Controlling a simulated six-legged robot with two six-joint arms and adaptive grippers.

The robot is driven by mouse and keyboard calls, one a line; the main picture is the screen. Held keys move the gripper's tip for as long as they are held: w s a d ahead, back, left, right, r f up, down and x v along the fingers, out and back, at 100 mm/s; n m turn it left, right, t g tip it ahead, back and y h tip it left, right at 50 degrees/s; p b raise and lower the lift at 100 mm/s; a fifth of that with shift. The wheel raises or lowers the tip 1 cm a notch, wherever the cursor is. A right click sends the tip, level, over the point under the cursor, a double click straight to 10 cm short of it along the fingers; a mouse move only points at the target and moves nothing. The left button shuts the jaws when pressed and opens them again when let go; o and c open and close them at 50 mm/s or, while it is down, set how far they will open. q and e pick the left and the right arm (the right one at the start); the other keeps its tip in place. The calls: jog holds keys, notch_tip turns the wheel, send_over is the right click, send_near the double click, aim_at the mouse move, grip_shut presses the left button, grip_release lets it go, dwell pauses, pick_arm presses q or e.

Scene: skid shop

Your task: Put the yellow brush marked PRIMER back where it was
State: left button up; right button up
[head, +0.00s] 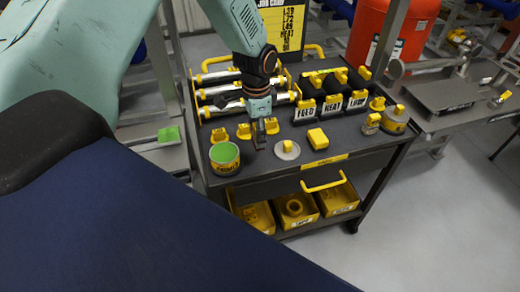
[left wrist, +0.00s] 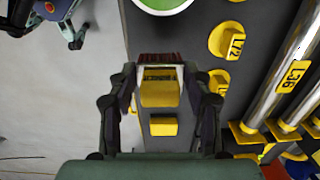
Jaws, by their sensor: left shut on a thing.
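My left gripper (head: 258,145) points down over the dark top of the cart (head: 340,143), just right of a can with a green top (head: 225,157). In the left wrist view the gripper (left wrist: 160,88) is shut on the yellow brush (left wrist: 160,92), which has dark brown bristles and a small dark label too small to read surely. In the head view the gripper hides most of the brush. A yellow block (left wrist: 163,126) shows below the brush in the wrist view; I cannot tell whether they touch.
Yellow tagged pieces (head: 218,135) stand behind the gripper, before a rack of metal rollers (head: 220,92). A pale disc with a yellow knob (head: 287,150) and a yellow block (head: 317,138) sit to the right. Yellow bins (head: 338,197) fill the lower shelf.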

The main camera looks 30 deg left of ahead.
pick_arm(q)
jog(key=f, duration=0.6)
jog(key=shift+a, duration=0.25)
jog(key=shift+d, duration=0.1)
jog(key=shift+w, duration=0.1)
jog(key=shift+w+f, duration=0.1)
jog(key=shift+f, duration=0.1)
jog(key=o, duration=0.8)
jog(key=shift+a, duration=0.2)
jog(key=shift+c, duration=0.2)
jog(key=o, duration=0.4)
jog(key=shift+d+r, duration=0.15)
jog(key=shift+d, duration=0.05)
jog(key=shift+a, duration=0.1)
